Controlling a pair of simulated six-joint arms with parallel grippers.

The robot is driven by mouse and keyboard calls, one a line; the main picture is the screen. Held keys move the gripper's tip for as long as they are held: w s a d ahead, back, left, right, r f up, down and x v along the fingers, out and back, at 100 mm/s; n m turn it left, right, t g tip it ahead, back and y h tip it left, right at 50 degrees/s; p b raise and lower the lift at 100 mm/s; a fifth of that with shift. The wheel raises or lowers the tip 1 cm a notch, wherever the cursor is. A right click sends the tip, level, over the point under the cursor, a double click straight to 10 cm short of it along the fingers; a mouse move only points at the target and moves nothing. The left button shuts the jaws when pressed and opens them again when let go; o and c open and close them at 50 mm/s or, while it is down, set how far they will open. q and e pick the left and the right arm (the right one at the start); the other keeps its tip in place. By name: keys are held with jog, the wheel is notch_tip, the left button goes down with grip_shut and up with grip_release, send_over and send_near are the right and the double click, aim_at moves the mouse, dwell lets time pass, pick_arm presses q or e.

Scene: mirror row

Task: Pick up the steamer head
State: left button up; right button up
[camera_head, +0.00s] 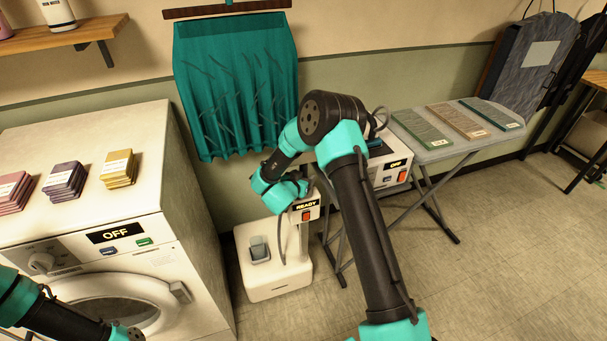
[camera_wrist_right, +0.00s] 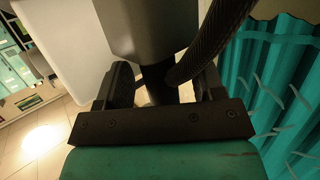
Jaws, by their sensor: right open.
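In the right wrist view the steamer head (camera_wrist_right: 150,35) is a grey block with a dark narrow handle (camera_wrist_right: 158,85) below it. My right gripper (camera_wrist_right: 165,82) is open around the handle, one finger on each side, with a visible gap on the right. A dark ribbed hose (camera_wrist_right: 212,40) runs past the right finger. In the head view my right gripper (camera_head: 297,184) is at the top of the white steamer stand (camera_head: 275,286), beside its READY display (camera_head: 305,206); it hides the steamer head there. Only part of my left arm shows at bottom left; its gripper is outside the picture.
A teal curtain-like garment (camera_head: 235,85) hangs close behind the right gripper. A white washer (camera_head: 110,215) marked OFF stands left, with folded cloth stacks on top. An ironing board (camera_head: 445,130) with folded cloths and an OFF box (camera_head: 392,172) are right. Floor (camera_head: 500,260) at right is clear.

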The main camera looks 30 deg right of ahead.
aim_at(304, 159)
jog(key=shift+w+d+f, duration=0.1)
jog(key=shift+w+d, duration=0.05)
jog(key=shift+d, duration=0.1)
jog(key=shift+c, duration=0.3)
grip_shut()
dwell(0.4)
notch_tip(304, 159, up, 10)
jog(key=shift+r, duration=0.1)
dwell(0.5)
dwell(0.6)
